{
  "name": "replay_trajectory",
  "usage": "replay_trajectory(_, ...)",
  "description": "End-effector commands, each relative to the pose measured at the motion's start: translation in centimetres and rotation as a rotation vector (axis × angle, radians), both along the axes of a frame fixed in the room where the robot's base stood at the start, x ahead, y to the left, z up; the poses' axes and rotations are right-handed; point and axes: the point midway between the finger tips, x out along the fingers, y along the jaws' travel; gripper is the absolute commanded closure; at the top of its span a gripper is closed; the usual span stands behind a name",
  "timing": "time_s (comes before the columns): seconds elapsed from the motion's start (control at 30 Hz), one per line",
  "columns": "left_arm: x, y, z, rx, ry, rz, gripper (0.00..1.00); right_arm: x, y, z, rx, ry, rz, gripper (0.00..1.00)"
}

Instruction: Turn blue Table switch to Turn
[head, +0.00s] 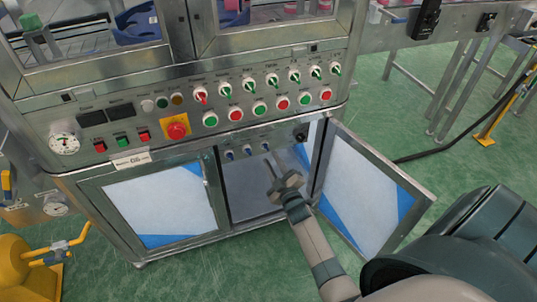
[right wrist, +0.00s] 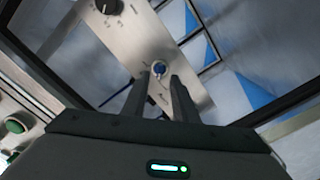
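Three small blue switches sit in a row under the main control panel, above the open cabinet bay; the rightmost blue switch (head: 266,147) is nearest my gripper. In the right wrist view a blue switch (right wrist: 159,68) on a metal plate lies just ahead of the fingertips. My right gripper (head: 270,167) points up at it from below in the head view, its fingers parted with a narrow gap and nothing held between them. I cannot tell whether the fingers touch the switch. The labels beside it are too small to read. My left gripper is out of view.
A black knob (head: 301,136) sits right of the blue switches and shows in the right wrist view (right wrist: 106,5). The right cabinet door (head: 365,190) stands open beside my right arm; the left door (head: 160,205) is shut. Red and green buttons and the emergency stop (head: 177,130) are above.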

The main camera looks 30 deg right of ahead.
Motion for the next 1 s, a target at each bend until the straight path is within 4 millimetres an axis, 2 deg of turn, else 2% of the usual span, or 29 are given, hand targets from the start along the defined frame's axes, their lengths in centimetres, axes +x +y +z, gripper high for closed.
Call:
replay_trajectory(0.1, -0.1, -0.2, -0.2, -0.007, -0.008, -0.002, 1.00, 1.9, -0.5, 0.0, 0.000, -0.001, 0.000, 0.74)
replay_trajectory(0.3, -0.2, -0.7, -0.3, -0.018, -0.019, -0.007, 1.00, 3.7, -0.9, 0.0, 0.000, 0.000, 0.000, 0.74)
replay_trajectory(0.7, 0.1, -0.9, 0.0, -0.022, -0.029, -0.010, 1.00, 4.2, -1.0, 0.0, 0.000, 0.000, 0.000, 0.74)
replay_trajectory(0.73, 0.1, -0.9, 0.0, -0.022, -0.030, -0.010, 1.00, 4.2, -1.0, 0.0, 0.000, 0.000, 0.000, 0.77)
replay_trajectory(0.83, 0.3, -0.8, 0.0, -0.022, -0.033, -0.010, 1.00, 4.2, -1.0, 0.0, 0.000, 0.000, 0.000, 1.00)
replay_trajectory(1.0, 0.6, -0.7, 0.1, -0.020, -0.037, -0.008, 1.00, 4.2, -1.0, 0.0, 0.000, 0.000, 0.000, 1.00)
